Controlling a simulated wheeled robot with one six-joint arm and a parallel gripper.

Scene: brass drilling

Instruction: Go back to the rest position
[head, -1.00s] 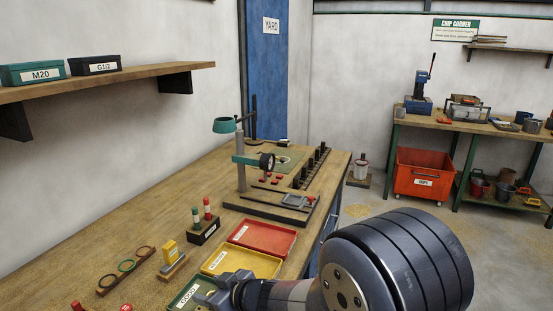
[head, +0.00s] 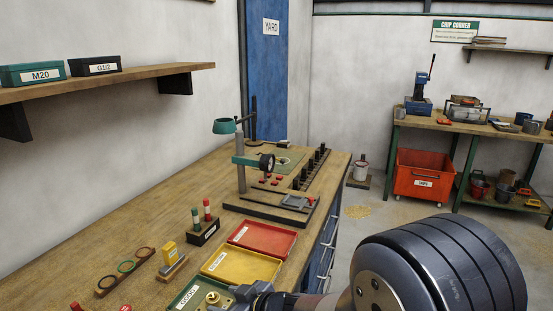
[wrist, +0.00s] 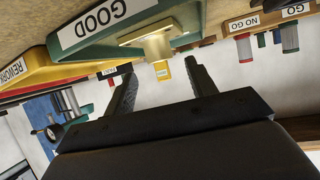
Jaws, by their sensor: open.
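My gripper (wrist: 160,67) is open, with nothing between its two black fingers in the wrist view, which shows the scene upside down. A brass part (wrist: 155,44) with a flat flange and a round boss lies in the green GOOD tray (wrist: 78,38), just beyond the fingertips and apart from them. In the head view the brass part (head: 213,298) sits in the green tray (head: 186,300) at the bottom edge. My wrist stands right beside it, and my dark arm link fills the lower right. The fingers are hard to make out in the head view.
A yellow REWORK tray (head: 240,264) and a red tray (head: 262,238) lie beyond the green one. The floor to the right is open.

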